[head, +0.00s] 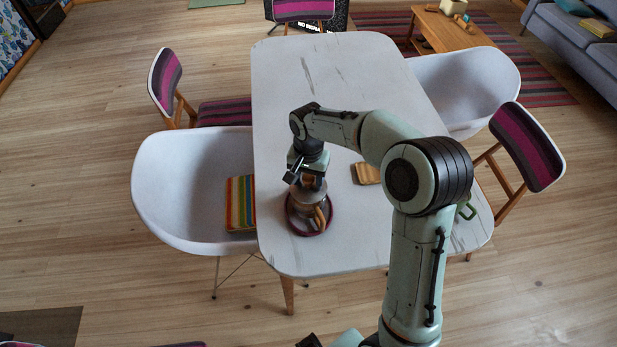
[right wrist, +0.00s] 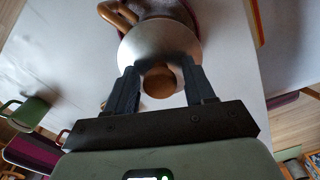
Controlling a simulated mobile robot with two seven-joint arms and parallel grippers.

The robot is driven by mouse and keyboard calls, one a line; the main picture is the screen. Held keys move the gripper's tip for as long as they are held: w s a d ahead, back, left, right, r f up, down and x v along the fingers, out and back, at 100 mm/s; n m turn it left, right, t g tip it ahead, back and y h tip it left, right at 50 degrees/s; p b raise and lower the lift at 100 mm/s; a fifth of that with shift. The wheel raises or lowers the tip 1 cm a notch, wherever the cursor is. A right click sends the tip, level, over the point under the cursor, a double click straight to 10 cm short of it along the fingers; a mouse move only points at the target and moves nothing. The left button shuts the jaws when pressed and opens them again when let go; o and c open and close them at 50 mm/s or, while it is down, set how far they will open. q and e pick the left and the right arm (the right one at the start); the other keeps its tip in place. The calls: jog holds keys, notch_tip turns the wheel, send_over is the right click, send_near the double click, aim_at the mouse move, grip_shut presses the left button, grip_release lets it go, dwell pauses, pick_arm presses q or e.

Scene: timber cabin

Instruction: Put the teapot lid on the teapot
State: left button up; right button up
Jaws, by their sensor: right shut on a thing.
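The teapot (head: 309,203) is metallic with a wooden handle (head: 321,218) and stands on a dark red round tray (head: 296,228) near the left edge of the white table. My right gripper (head: 307,180) is directly above the teapot, pointing down. In the right wrist view its fingers (right wrist: 160,85) are shut on the wooden knob of the silvery round teapot lid (right wrist: 158,42). The teapot's wooden handle also shows there (right wrist: 118,12), beyond the lid. The lid covers the teapot's opening from view; I cannot tell whether it touches the rim. My left gripper is not in view.
A wooden board (head: 366,173) lies on the table (head: 340,75), right of the teapot, partly behind my arm. A green mug-like object (head: 467,210) is near the right edge. Chairs surround the table; a striped cushion (head: 240,203) lies on the left white one. The far tabletop is clear.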

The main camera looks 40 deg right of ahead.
jog(key=shift+f+b, duration=0.4)
jog(key=shift+f, duration=0.4)
dwell(0.4)
jog(key=o, duration=1.1)
jog(key=shift+r, duration=0.1)
notch_tip(320, 180, up, 13)
jog(key=shift+r+p, duration=0.2)
jog(key=shift+p, duration=0.65)
